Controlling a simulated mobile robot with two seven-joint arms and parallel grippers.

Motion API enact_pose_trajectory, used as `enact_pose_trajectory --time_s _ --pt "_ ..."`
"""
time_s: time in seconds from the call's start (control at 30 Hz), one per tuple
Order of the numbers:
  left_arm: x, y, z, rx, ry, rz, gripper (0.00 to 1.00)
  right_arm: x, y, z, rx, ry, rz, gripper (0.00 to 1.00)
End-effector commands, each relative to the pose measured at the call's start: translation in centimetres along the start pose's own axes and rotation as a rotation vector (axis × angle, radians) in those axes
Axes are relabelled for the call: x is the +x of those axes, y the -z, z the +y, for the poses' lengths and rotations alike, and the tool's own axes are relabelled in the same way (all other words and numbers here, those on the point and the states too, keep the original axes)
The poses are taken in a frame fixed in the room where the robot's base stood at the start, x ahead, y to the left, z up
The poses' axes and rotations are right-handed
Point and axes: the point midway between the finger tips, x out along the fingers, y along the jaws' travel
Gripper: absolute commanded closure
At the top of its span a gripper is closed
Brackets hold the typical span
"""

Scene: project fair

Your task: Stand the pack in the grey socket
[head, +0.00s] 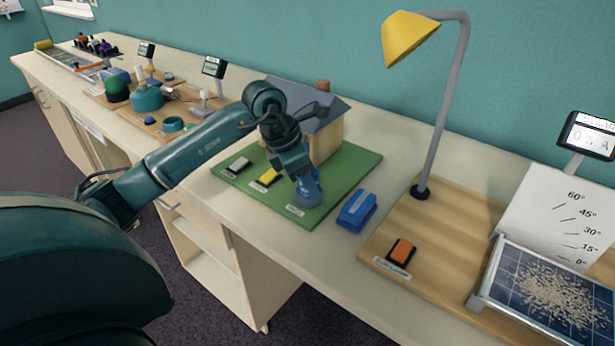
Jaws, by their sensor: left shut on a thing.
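My left gripper (300,175) reaches over the green board (345,176) and points down at its front right part. It is shut on a rounded dark blue thing (309,190), which I take to be the pack. The fingers partly hide it, and I cannot tell whether it touches the board. My right gripper is not in view.
A model house (327,135) stands at the board's back. A blue block-like object (357,210) lies just right of the board. Further right are a yellow lamp (412,38), an orange switch (402,250) and a solar panel (545,296). Other exhibits crowd the left.

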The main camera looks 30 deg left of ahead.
Motion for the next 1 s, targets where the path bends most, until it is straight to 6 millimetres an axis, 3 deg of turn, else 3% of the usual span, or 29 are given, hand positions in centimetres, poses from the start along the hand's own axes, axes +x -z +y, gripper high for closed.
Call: enact_pose_trajectory --time_s 0.03,0.07,0.17,0.47,1.0 --pt "0.2 0.1 0.0 0.000 0.000 0.000 0.90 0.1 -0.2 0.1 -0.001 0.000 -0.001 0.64" --pt "0.1 0.1 0.0 0.000 0.000 0.000 0.62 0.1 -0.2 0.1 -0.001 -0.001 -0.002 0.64" --pt "0.1 0.0 0.0 0.000 0.000 0.000 0.54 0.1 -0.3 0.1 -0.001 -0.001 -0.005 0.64" --pt "-0.3 0.0 0.0 0.000 -0.001 0.001 0.54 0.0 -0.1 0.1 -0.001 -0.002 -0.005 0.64" --pt "-4.7 0.0 0.1 -0.001 -0.001 0.001 0.54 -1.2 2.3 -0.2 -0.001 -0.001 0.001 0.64"
